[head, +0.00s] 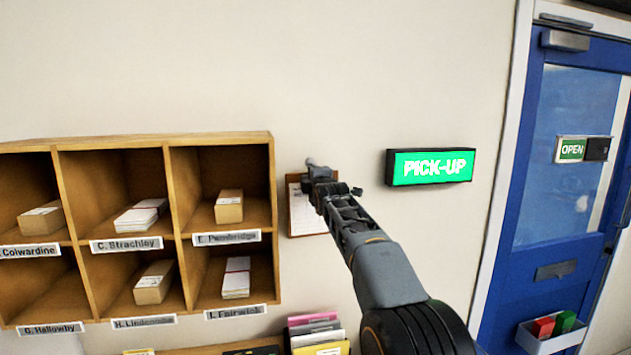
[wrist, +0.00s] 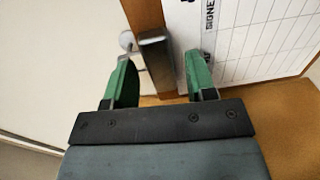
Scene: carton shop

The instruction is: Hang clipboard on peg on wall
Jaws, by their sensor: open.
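The clipboard (head: 304,214) is against the cream wall, right of the wooden pigeonholes, with its upper part hidden behind my gripper (head: 322,172). In the wrist view its printed sheet (wrist: 245,40) and brown board (wrist: 280,110) show close up, with a dark metal clip (wrist: 157,62). A pale round-ended peg (wrist: 127,41) stands beside the clip; I cannot tell whether it passes through the clipboard. My gripper shows there with two green fingers (wrist: 160,82), spread apart on either side of the clip.
Wooden pigeonholes (head: 165,187) with labelled small cartons stand close on the left. A lit green PICK-UP sign (head: 432,167) is on the wall to the right. A blue door (head: 553,225) is further right. Coloured folders (head: 316,330) stand below the clipboard. The wall above is bare.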

